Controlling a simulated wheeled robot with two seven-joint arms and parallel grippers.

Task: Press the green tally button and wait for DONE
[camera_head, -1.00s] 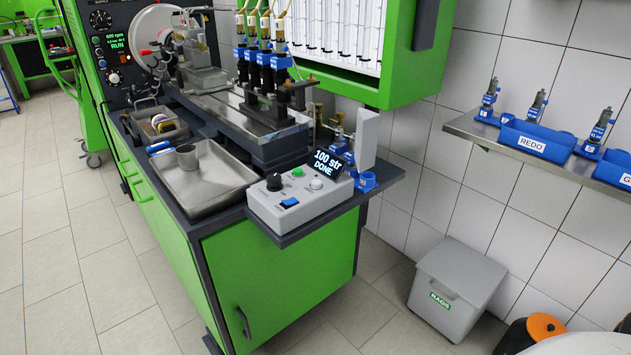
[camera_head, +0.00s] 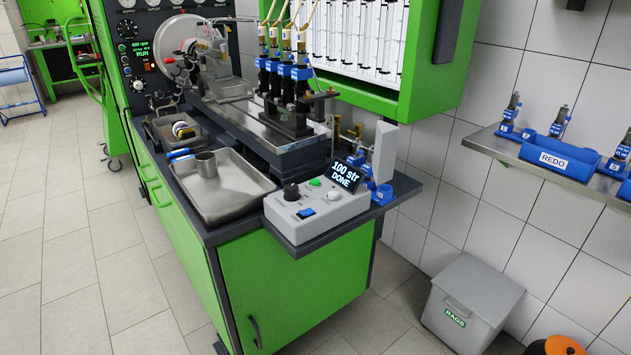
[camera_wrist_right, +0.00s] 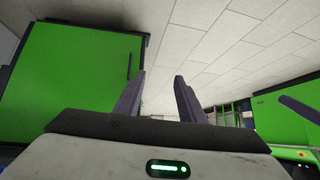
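The grey control box (camera_head: 318,208) sits on the bench's front right corner shelf. Its green tally button (camera_head: 315,182) is on the top face, between a black knob (camera_head: 291,191) and a white knob (camera_head: 333,195). The box's tilted display (camera_head: 345,175) reads "100 str DONE". No gripper is near the box in the head view. My right gripper (camera_wrist_right: 157,95) shows in the right wrist view, its two fingers apart with nothing between them. Floor tiles and a green cabinet lie beyond it. My left gripper is in neither view.
A metal tray (camera_head: 225,185) with a steel cup (camera_head: 206,165) lies left of the box. An upright grey flap (camera_head: 385,152) and blue fittings stand right of it. A grey RAGS bin (camera_head: 470,300) stands on the floor.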

